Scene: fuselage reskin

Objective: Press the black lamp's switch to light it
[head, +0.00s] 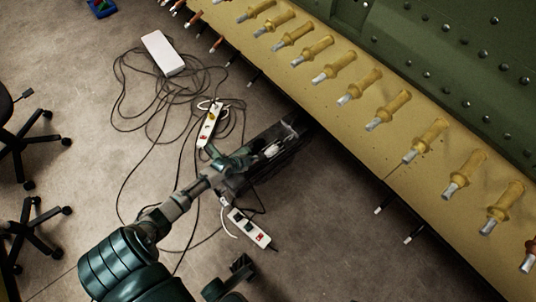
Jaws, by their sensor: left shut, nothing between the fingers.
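The black lamp (291,135) appears as a dark, boxy shape on the floor beside the yellow panel's edge, with a pale part on it. My left arm reaches in from the lower left. My left gripper (238,160) is shut and empty at the lamp's near left end, overlapping it in the picture. I cannot tell whether it touches the lamp. The switch cannot be made out, and the gripper hides part of the lamp. A dark end piece (241,267) at the bottom seems to be my right gripper; its fingers are unclear.
One power strip (210,125) lies above the gripper, another (249,229) below it. Loose black cables and a white box (163,53) spread over the floor at upper left. Office chair bases stand at far left. A yellow panel (330,95) with several pegs borders the right.

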